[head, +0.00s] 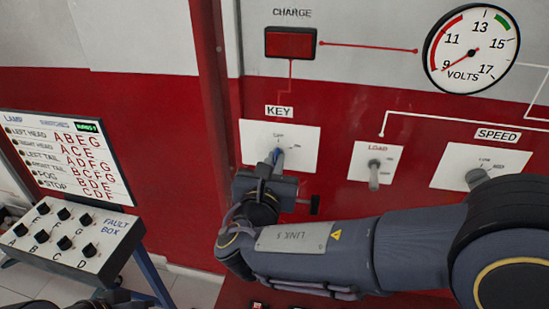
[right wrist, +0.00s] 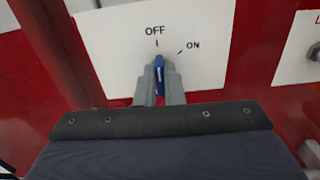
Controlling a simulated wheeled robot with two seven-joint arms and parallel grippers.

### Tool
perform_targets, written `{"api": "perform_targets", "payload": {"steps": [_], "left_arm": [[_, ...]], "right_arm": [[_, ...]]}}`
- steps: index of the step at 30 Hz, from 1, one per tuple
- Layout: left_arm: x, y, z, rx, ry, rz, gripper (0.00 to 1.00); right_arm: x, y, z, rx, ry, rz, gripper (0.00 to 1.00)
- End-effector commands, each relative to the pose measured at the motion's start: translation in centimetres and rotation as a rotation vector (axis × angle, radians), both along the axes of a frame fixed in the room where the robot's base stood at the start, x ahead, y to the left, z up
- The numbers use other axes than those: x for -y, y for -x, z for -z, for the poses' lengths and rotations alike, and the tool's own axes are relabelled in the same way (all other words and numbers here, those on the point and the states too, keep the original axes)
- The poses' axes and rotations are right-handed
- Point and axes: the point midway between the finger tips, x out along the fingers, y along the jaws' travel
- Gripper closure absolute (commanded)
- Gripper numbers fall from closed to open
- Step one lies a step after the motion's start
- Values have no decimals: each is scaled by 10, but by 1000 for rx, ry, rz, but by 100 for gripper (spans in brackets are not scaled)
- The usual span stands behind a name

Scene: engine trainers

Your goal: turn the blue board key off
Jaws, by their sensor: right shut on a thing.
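The blue board key (right wrist: 159,72) sits on the white KEY plate (head: 304,140), below the OFF and ON marks. In the right wrist view it stands nearly upright and its top end points toward the OFF tick. My right gripper (right wrist: 160,80) is shut on the key, one grey finger on each side. In the head view the fingers cover most of the key, and only a bit of blue (head: 276,156) shows. My left gripper does not show clearly.
A LOAD switch (head: 374,174) and a SPEED knob (head: 477,177) are to the right. The red CHARGE lamp (head: 290,43) and a volts dial (head: 471,47) are above. A fault box (head: 68,236) with several black knobs stands at the left.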

Motion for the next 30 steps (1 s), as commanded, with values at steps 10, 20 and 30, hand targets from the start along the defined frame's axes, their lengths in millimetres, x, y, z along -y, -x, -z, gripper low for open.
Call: {"api": "perform_targets", "payload": {"steps": [10,20,30], "left_arm": [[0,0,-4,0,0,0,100],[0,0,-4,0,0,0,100],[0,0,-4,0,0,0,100]], "right_arm": [[0,0,0,-11,52,0,100],[0,0,1,-12,53,0,89],[0,0,0,-10,50,0,70]]}}
